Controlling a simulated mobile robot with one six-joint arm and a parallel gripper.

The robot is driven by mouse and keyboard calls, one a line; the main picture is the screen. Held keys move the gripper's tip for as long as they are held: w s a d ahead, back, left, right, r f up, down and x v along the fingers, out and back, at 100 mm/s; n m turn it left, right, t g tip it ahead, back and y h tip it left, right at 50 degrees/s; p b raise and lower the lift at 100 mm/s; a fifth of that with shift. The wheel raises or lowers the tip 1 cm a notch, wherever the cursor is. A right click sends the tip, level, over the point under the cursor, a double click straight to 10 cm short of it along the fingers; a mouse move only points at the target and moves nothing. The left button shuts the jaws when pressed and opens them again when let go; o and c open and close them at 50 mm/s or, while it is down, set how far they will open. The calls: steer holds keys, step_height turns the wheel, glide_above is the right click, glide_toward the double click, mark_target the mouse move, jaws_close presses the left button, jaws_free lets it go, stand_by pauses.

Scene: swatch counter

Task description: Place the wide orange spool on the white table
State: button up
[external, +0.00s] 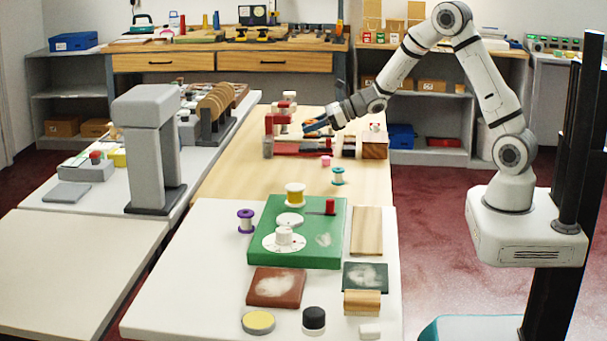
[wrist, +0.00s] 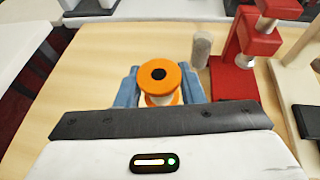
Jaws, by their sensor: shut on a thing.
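The wide orange spool (wrist: 172,78), with a dark centre hole and a pale core, stands upright between the blue fingers of my gripper (wrist: 160,88) in the wrist view. My gripper is shut on it. In the external view my gripper (external: 316,126) is over the far part of the wooden table (external: 225,182), beside red tools; the orange spool cannot be made out there. I cannot tell whether the spool is lifted off the wood. The white table (external: 190,290) is in the foreground of the external view, nearer the camera than my gripper.
A red press-like tool (wrist: 232,75) and a grey cylinder (wrist: 201,50) stand close right of the spool. The white table bears a green board (external: 320,255), a yellow spool (external: 294,194), a purple spool (external: 246,222) and several blocks. Its left front is clear.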

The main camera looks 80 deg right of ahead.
glide_above(312, 165)
step_height(312, 165, down, 6)
steer(key=shift+w+d, duration=0.1)
steer(key=shift+d, duration=0.05)
steer(key=shift+f, duration=2)
steer(key=shift+f+b, duration=0.2)
steer(key=shift+b, duration=0.2)
steer(key=o, duration=1)
steer(key=shift+o, duration=0.2)
steer(key=shift+r, duration=0.2)
